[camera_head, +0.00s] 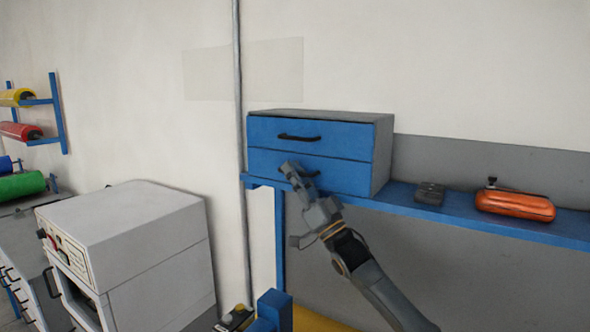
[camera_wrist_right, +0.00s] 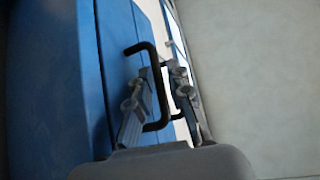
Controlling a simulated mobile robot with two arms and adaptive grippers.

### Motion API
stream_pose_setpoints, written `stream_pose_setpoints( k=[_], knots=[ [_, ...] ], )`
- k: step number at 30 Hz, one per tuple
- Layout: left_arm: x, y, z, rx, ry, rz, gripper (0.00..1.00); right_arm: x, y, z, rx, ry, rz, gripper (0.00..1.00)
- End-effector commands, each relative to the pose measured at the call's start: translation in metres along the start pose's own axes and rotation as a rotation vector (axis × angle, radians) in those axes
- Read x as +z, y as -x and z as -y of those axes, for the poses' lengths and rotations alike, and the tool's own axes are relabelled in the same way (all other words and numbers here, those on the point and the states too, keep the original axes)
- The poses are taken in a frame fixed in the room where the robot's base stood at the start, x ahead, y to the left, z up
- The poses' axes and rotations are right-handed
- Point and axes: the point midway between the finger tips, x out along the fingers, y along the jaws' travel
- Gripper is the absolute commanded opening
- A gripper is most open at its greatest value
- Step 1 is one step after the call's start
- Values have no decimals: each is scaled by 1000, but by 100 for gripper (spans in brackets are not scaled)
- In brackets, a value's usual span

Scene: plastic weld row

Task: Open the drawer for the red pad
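A small grey cabinet with two blue drawers stands on a blue shelf. The upper drawer (camera_head: 343,141) and the lower drawer (camera_head: 345,177) both look closed in the head view, each with a black handle. My right gripper (camera_head: 292,171) is at the lower drawer's handle and partly covers it. In the right wrist view, the black handle (camera_wrist_right: 160,95) passes between the two fingers of my right gripper (camera_wrist_right: 162,80). The fingers are apart, with a narrow gap seen beside the handle. No red pad is in view. My left gripper is not in view.
On the blue shelf (camera_head: 480,224), right of the cabinet, are a small dark grey object (camera_head: 429,193) and an orange case (camera_head: 515,205). A white machine (camera_head: 130,240) stands lower left. A rack at far left holds coloured rolls. A grey pipe (camera_head: 239,130) runs up the wall.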

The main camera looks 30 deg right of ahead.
Motion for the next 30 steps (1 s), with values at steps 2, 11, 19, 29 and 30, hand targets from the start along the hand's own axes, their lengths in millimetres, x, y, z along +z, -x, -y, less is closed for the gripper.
stream_pose_setpoints(
  k=[2, 11, 19, 29, 30],
  knots=[
    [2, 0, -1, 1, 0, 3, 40, 0, -1, 0, 0, 0, 1, 19],
    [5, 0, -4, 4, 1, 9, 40, 0, 0, 0, 0, -1, 0, 0],
    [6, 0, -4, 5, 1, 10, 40, 1, 0, 1, 0, -1, 0, 0],
    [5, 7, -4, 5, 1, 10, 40, 11, 8, 62, -3, -11, 1, 0],
    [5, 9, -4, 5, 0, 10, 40, 12, 9, 71, -2, -11, 2, 0]
  ],
)
